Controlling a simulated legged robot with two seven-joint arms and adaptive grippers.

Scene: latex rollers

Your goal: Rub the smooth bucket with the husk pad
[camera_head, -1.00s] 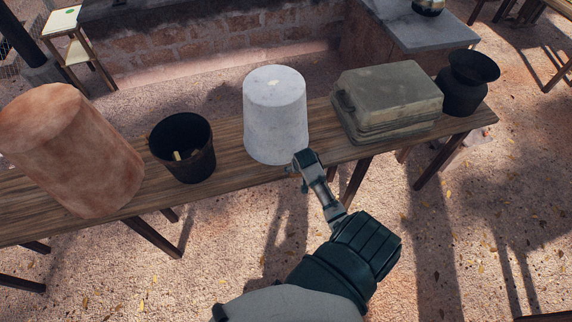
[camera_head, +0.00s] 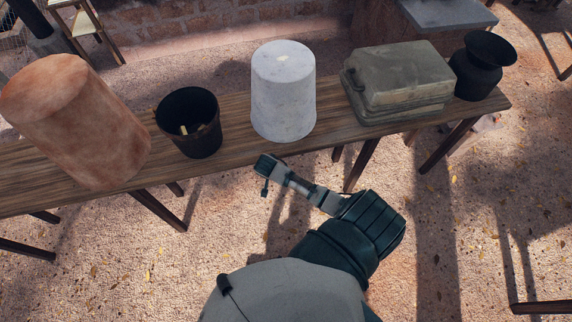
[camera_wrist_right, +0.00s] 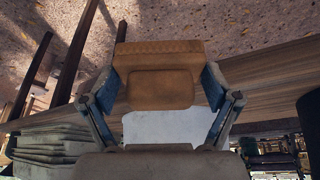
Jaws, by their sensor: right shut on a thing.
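The smooth bucket (camera_head: 283,95) is pale and stands upside down on the wooden table in the head view. In the right wrist view part of it (camera_wrist_right: 165,126) shows between the fingers. My right gripper (camera_head: 266,168) is at the table's front edge in the head view, just below the bucket in the picture; I cannot tell whether anything touches. In the right wrist view this gripper (camera_wrist_right: 163,92) is shut on the brown husk pad (camera_wrist_right: 160,54). The pad cannot be made out in the head view. My left gripper is not in view.
On the table (camera_head: 232,164) stand a big terracotta vessel (camera_head: 80,125), tilted, and a black bucket (camera_head: 193,135) left of the pale bucket. A grey-green case (camera_head: 400,80) and a dark pot (camera_head: 480,65) stand to its right. The ground in front is clear.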

